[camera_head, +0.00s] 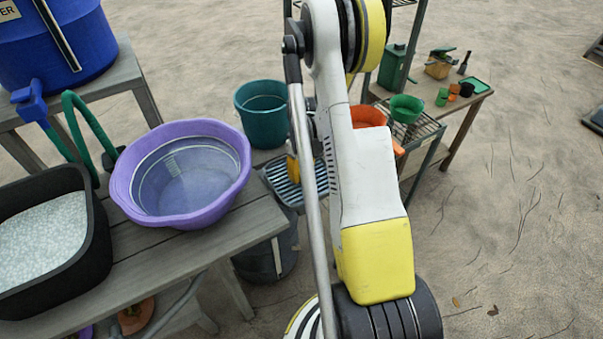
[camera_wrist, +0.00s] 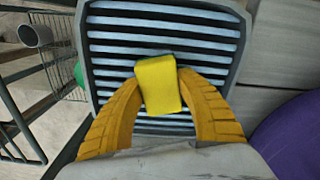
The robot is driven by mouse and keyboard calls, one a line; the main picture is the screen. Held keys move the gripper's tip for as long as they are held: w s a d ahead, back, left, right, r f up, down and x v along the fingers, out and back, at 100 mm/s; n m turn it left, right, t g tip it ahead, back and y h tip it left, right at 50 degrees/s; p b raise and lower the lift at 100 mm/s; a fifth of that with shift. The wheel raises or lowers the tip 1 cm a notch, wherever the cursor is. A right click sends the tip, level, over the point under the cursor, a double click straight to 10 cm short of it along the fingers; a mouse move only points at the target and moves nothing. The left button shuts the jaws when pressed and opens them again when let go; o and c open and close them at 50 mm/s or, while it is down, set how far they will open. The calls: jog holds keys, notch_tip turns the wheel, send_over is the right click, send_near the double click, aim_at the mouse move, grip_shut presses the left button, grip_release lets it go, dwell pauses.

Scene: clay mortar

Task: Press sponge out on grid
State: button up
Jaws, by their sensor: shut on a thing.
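A yellow sponge (camera_wrist: 159,86) is held between the two orange-yellow fingers of my gripper (camera_wrist: 160,82) in the wrist view. My gripper is shut on its sides. The grid (camera_wrist: 160,32), light slats in a dark frame, lies right behind the sponge in that view. I cannot tell whether the sponge touches the slats. In the head view the grid (camera_head: 312,182) shows beside the grey table, partly hidden by my arm. A bit of yellow at my gripper (camera_head: 293,168) shows over its left part; the sponge cannot be told apart there.
A purple basin (camera_head: 240,150) with water stands on the grey table (camera_head: 245,222), left of the grid. A black tub (camera_head: 98,235) with pale contents is further left. A teal bucket (camera_head: 260,110) stands behind. A shelf with orange and green bowls (camera_head: 407,108) is to the right.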

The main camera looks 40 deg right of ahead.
dwell(0.4)
jog(key=shift+r+p, duration=1.9)
jog(key=shift+r, duration=1.6)
